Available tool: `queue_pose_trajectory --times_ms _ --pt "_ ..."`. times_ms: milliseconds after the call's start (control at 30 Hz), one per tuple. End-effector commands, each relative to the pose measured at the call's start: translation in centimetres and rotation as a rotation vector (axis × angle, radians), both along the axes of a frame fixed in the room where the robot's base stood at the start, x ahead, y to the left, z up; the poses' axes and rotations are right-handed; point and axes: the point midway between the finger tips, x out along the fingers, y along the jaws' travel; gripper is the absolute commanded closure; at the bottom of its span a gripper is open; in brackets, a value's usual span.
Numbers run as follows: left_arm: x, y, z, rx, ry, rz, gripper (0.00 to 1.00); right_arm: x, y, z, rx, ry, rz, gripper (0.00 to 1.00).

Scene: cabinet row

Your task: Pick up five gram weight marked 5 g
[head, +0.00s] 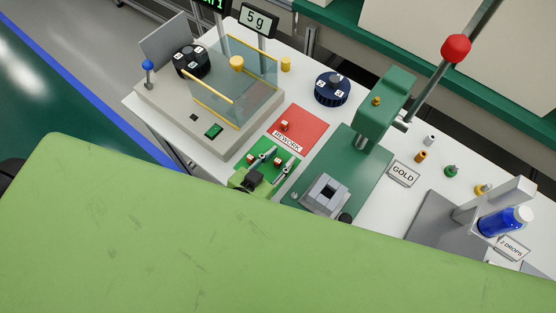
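A small brass-yellow cylinder (286,64) stands on the white table beside the balance (217,139), and a yellow knob-like piece (236,63) shows at the balance's glass enclosure. No 5 g marking can be read on either. A display (256,19) behind them reads "5 g". My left gripper (279,161) is over the green mat (267,146), well in front of the brass cylinder, with its two fingers apart and apparently holding nothing. My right gripper is out of view.
The red rework mat (307,124) holds a small copper piece. A dark blue dial (332,89) stands behind it. A green press (378,103) with a red-knobbed lever rises to the right. A blue bottle (505,221) is in a stand at far right.

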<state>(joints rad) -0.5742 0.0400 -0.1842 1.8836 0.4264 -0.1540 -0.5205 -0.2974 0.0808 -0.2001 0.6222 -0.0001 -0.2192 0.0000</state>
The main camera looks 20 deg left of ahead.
Motion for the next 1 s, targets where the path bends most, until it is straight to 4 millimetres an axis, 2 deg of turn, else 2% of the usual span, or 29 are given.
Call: queue_pose_trajectory --times_ms 133,167,267,733,867,1000 --pt "0.0 0.0 0.0 0.000 0.000 0.000 0.68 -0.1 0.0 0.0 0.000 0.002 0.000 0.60" --pt "0.0 0.0 0.0 0.000 0.000 0.000 0.73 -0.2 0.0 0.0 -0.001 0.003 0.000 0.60" --pt "0.0 0.0 0.0 0.000 0.000 0.000 0.99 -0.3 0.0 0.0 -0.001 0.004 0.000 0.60" --pt "0.0 0.0 0.4 0.001 -0.001 0.000 1.00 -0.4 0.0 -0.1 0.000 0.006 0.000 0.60" --pt "0.0 0.0 1.4 -0.001 -0.003 0.000 1.00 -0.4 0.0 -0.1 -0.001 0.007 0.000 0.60" --pt "-0.3 0.0 3.6 -0.001 -0.003 0.001 1.00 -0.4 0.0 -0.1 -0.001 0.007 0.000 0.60"
